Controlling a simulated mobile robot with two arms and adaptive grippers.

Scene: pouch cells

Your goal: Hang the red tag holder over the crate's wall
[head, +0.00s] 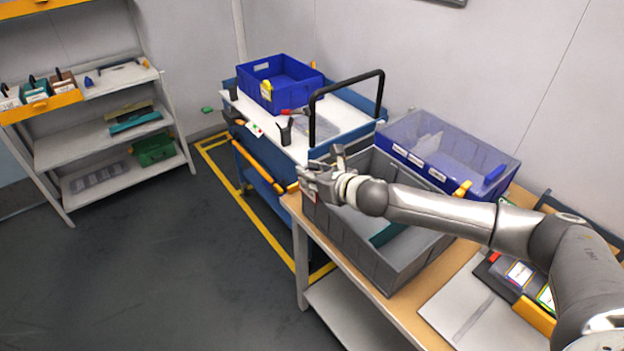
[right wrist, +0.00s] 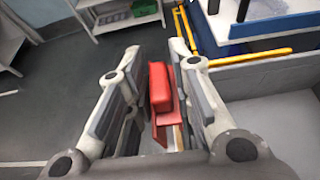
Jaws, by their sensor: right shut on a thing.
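The red tag holder (right wrist: 160,88) is between the two fingers of my right gripper (right wrist: 156,62) in the right wrist view, and the gripper is shut on it. In the head view my right gripper (head: 318,175) is at the left end of the grey crate (head: 378,268), at about the height of its rim. Only a small red patch of the holder shows there, below the fingers. I cannot tell whether the holder touches the crate's wall. My left gripper is not in view.
The crate stands on a wooden-topped table (head: 404,302). A blue bin with a clear lid (head: 446,145) is behind it. A blue cart with a black handle (head: 380,92) and a blue bin (head: 262,90) stands to the left. The floor at lower left is clear.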

